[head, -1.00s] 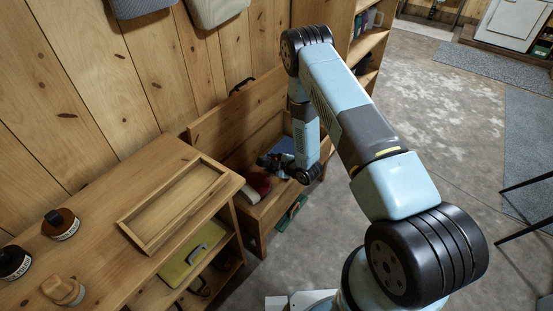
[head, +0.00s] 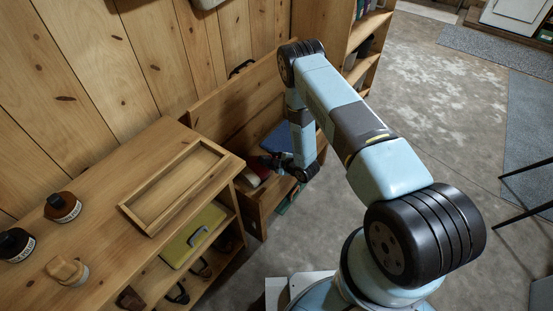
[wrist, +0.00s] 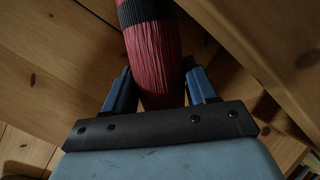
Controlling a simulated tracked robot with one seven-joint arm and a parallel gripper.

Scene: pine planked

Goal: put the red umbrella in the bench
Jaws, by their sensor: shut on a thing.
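The red umbrella (wrist: 153,65), with a black band near the top of the picture, lies between the blue fingers of my gripper (wrist: 160,82) in the wrist view. My gripper is shut on it. In the head view, the wooden bench (head: 222,108) stands against the plank wall with its lid raised and its box open. My gripper (head: 277,162) is over the bench's open box. A red and white item (head: 252,178) shows in the box beside it; I cannot tell if any of the red there is the umbrella. My gripper partly hides the inside.
A wooden shelf unit in front of the bench carries an empty tray (head: 131,207), dark bottles (head: 62,207) and a green case (head: 192,239) below. A blue item (head: 279,139) is in the bench. A bookcase (head: 340,40) stands behind. The floor at right is mostly clear.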

